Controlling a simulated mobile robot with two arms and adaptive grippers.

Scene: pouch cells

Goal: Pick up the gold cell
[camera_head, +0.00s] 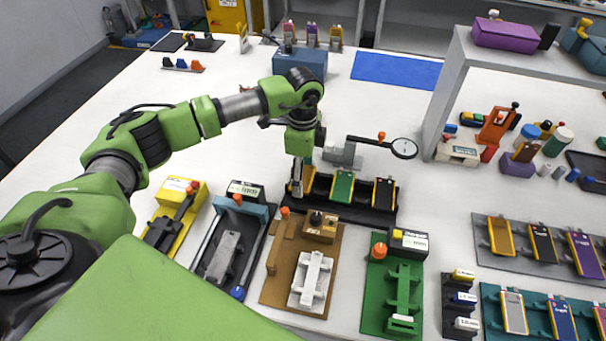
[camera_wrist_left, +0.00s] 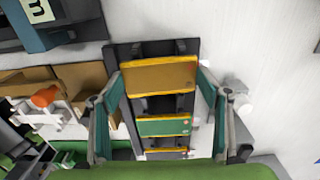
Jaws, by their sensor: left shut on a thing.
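The gold cell (camera_wrist_left: 158,75) stands in a black rack (camera_wrist_left: 188,48), at the end of a row with a green cell (camera_wrist_left: 163,126) and a dark cell with yellow edges. My left gripper (camera_wrist_left: 160,84) is shut on the gold cell, one finger at each end of it. In the head view my left gripper (camera_head: 301,178) points down over the left end of the rack (camera_head: 352,212), and partly hides the gold cell (camera_head: 309,181). The green cell (camera_head: 342,187) and the dark cell (camera_head: 383,194) stand to its right. I cannot tell whether the gold cell is lifted at all. My right gripper is not in view.
A dial gauge (camera_head: 403,148) on a stand is just behind the rack. Brown (camera_head: 273,290) and green (camera_head: 373,308) fixtures stand in front. A grey tray (camera_head: 486,261) with more cells lies at right, below a raised shelf (camera_head: 530,65). Free white table lies at back left.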

